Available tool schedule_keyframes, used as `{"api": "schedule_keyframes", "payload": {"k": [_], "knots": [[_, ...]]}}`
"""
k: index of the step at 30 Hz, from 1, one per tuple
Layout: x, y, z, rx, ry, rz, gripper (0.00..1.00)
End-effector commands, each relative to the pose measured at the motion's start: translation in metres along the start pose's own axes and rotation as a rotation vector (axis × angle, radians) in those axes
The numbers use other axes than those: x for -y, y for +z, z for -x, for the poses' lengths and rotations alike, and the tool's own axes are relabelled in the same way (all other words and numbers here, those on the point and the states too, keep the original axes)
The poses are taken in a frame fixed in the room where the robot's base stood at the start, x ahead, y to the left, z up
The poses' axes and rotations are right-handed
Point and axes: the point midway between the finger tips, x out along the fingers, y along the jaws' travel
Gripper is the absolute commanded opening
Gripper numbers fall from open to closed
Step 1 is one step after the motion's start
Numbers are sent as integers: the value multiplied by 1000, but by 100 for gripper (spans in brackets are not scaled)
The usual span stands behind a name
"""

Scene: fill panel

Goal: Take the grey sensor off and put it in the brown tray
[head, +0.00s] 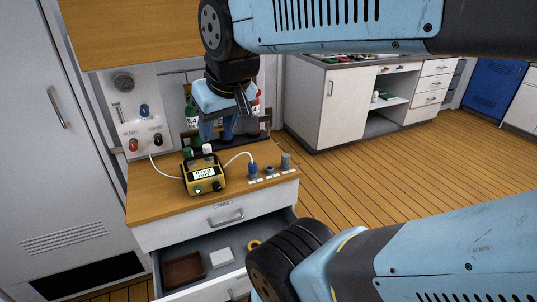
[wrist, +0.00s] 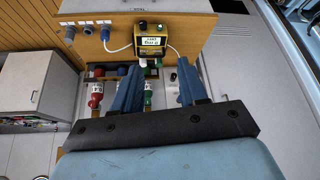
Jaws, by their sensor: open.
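A tall grey cylinder (head: 286,160), which looks like the grey sensor, stands at the right end of a row on the wooden bench top. It also shows at the far left in the wrist view (wrist: 70,35). A shorter grey piece (head: 269,171) and a blue connector (head: 253,169) with a white cable stand beside it. The brown tray (head: 184,269) lies in the open drawer below. My gripper (head: 228,132) points down over the back of the bench, behind the yellow meter and apart from the sensor. Its blue fingers are spread and empty in the wrist view (wrist: 160,72).
The yellow meter (head: 203,173) stands on the bench with cables on both sides. Gas bottles (wrist: 96,95) stand in a rack at the back. A white box (head: 221,257) and a yellow ring (head: 253,245) lie in the drawer (head: 200,291). Wooden floor to the right is clear.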

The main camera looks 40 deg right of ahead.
Motion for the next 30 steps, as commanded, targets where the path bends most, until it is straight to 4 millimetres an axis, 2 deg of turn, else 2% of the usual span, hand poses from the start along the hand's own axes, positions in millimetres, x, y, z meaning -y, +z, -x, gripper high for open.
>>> {"api": "schedule_keyframes", "payload": {"k": [3, 9, 14, 23, 30], "knots": [[0, 0, 0, 0, 0, 0, 44], [-3, -6, -5, 8, 21, -2, 63], [-7, -22, -20, 30, 73, -9, 63], [-44, -54, -63, 92, 160, -11, 63], [-83, -70, -100, 144, 192, -21, 63]]}}
